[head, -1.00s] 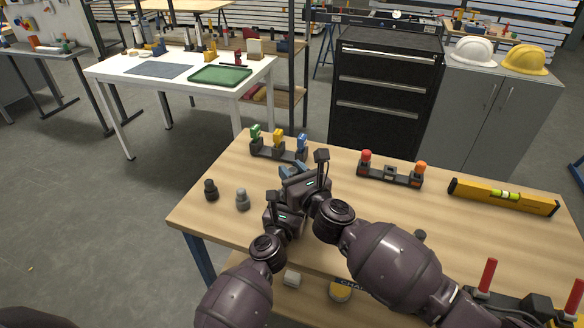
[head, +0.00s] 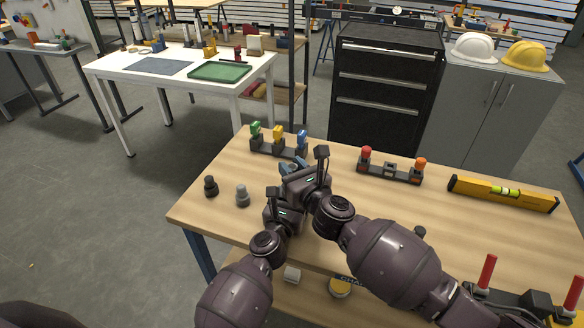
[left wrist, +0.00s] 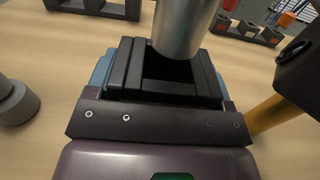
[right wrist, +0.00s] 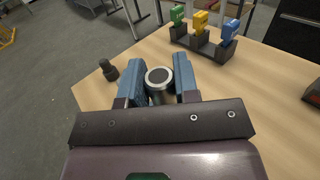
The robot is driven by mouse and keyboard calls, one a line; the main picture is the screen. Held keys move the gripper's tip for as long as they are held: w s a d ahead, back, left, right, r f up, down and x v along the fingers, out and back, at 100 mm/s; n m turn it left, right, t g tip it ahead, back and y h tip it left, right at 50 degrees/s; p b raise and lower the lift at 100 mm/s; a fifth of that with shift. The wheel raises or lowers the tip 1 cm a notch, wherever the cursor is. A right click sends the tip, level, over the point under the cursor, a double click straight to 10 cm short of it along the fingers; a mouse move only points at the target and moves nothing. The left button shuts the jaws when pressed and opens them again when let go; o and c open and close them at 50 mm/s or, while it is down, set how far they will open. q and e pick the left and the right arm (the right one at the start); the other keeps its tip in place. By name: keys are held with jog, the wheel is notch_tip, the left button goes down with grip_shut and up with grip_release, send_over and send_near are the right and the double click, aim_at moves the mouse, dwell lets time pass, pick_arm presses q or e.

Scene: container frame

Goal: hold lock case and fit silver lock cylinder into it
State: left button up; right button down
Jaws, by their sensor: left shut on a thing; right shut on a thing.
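My left gripper (left wrist: 163,82) is shut on the black lock case (left wrist: 128,72), its blue jaws at the case's sides in the left wrist view. The case has a dark opening facing up. The silver lock cylinder (left wrist: 182,24) hangs over this opening, its lower end overlapping it in the picture; I cannot tell whether it has entered. In the right wrist view, my right gripper (right wrist: 159,84) is shut on the silver cylinder, seen end-on (right wrist: 158,76) with a dark round top between the blue jaws. In the head view, both grippers are close together above the table, and they hide the case and cylinder.
A rack with green, yellow and blue pieces (head: 278,146) stands behind the grippers on the wooden table (head: 340,215). A black cylinder (head: 210,186) and a grey cylinder (head: 242,196) stand left. A red-and-orange rack (head: 390,172) and yellow level (head: 503,193) lie right.

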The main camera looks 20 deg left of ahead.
jog(key=shift+f, duration=1.8)
dwell(0.5)
jog(key=shift+r, duration=0.15)
jog(key=shift+r, duration=1.25)
jog(key=shift+f, duration=1.35)
dwell(1.3)
jog(key=c, duration=0.8)
grip_release()
jog(key=shift+f, duration=0.1)
jog(key=shift+d, duration=0.1)
jog(key=v, duration=1.1)
jog(key=shift+s+d, duration=0.2)
jog(key=shift+s, duration=0.15)
